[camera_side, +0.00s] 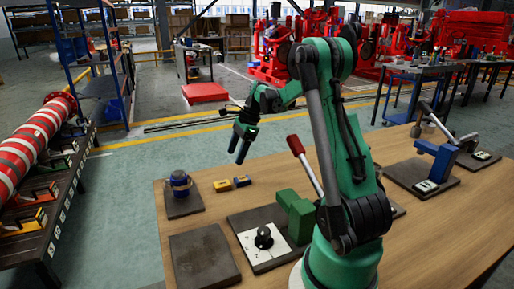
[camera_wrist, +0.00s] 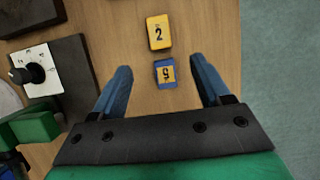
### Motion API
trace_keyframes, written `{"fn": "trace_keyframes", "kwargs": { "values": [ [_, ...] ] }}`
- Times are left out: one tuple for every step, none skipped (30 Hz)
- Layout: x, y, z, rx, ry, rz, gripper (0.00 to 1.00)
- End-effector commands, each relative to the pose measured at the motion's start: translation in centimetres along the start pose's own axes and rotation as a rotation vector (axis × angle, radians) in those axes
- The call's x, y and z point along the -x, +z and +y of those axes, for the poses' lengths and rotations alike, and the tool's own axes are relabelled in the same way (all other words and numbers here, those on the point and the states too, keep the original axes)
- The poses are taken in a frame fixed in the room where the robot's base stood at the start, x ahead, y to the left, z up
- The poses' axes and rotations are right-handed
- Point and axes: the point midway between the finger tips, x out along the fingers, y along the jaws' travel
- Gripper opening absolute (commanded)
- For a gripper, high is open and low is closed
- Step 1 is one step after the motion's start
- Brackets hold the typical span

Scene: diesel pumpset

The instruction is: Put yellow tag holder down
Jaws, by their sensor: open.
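The yellow tag holder (camera_side: 222,186) lies on the wooden table; in the wrist view it is a yellow block (camera_wrist: 158,33) marked "2". A blue tag holder with a yellow face (camera_side: 242,181) lies close beside it, and in the wrist view this blue tag holder (camera_wrist: 165,74) shows between my fingers. My gripper (camera_side: 239,155) is open and empty, raised above the table over the tag holders. In the wrist view its two blue fingers (camera_wrist: 160,66) are spread apart, and the yellow holder is beyond their tips. Neither holder touches the fingers.
A blue round part (camera_side: 180,184) stands on a dark plate at the left. An empty dark plate (camera_side: 204,257) lies in front of it. A white dial plate with a black knob (camera_side: 264,238) and a green block (camera_side: 296,212) are near my arm. Bare wood surrounds the tag holders.

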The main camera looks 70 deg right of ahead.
Motion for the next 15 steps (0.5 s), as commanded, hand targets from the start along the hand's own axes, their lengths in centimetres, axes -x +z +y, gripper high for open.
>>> {"fn": "trace_keyframes", "kwargs": {
  "values": [
    [1.0,0.0,0.1,-0.001,0.000,0.000,0.70],
    [1.5,0.0,0.0,-0.001,0.000,0.000,0.70],
    [2.0,0.0,0.0,-0.001,0.000,0.000,0.70],
    [2.4,0.0,0.0,-0.001,-0.001,0.000,0.70],
    [2.7,0.0,0.0,-0.001,-0.001,0.000,0.70],
    [3.0,0.0,0.0,-0.001,-0.001,0.000,0.70],
    [3.2,0.0,0.0,0.003,-0.001,0.001,0.70],
    [3.4,0.2,0.1,0.012,-0.001,0.002,0.70],
    [3.5,0.6,0.2,0.036,-0.003,0.007,0.70],
    [3.6,1.1,0.4,0.068,-0.006,0.014,0.70],
    [3.6,1.8,0.7,0.111,-0.010,0.023,0.70],
    [3.5,2.9,1.2,0.190,-0.017,0.037,0.70],
    [3.5,3.9,1.7,0.265,-0.025,0.052,0.70],
    [3.4,5.0,2.4,0.351,-0.033,0.068,0.70],
    [3.2,6.6,3.4,0.484,-0.046,0.093,0.70]
  ]
}}
